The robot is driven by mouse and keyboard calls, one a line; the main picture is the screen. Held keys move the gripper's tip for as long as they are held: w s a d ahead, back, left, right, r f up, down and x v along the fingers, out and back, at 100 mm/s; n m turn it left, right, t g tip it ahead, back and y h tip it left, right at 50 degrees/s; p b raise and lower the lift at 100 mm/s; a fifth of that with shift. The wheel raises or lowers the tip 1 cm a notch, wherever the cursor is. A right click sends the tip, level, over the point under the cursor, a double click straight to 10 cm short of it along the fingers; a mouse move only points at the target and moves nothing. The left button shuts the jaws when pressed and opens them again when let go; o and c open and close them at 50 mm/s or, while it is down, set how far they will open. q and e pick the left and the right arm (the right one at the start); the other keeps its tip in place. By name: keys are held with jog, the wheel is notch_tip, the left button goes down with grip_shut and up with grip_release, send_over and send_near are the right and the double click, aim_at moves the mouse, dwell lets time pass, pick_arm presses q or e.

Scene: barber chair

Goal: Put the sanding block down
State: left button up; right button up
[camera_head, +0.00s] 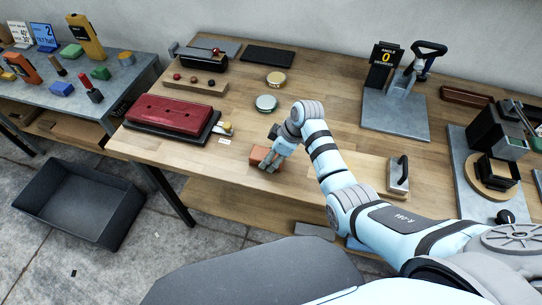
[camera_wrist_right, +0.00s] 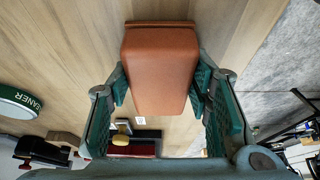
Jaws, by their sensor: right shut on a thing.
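The sanding block (camera_head: 259,155) is an orange-brown block near the front edge of the wooden bench. My right gripper (camera_head: 269,160) is shut on it from above. In the right wrist view the block (camera_wrist_right: 160,70) sits between the two green-padded fingers (camera_wrist_right: 160,92), its smooth face toward the camera and wood behind it. It is at or just above the bench top; I cannot tell whether it touches. My left gripper is not in view.
A red case (camera_head: 172,112) on a dark tray lies left of the block. A round green-lidded tin (camera_head: 266,103) stands behind it. A metal plate with a black handle (camera_head: 398,178) is to the right. Bare wood (camera_head: 235,170) surrounds the block. A dark bin (camera_head: 75,203) is on the floor.

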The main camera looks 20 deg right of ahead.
jog(key=o, duration=1)
jog(key=shift+r, duration=0.25)
jog(key=p+v, duration=0.2)
jog(key=v, duration=0.9)
jog(key=shift+d+r, duration=0.25)
jog(key=shift+r, duration=0.1)
jog(key=shift+s+f, duration=0.1)
jog(key=shift+s, duration=0.05)
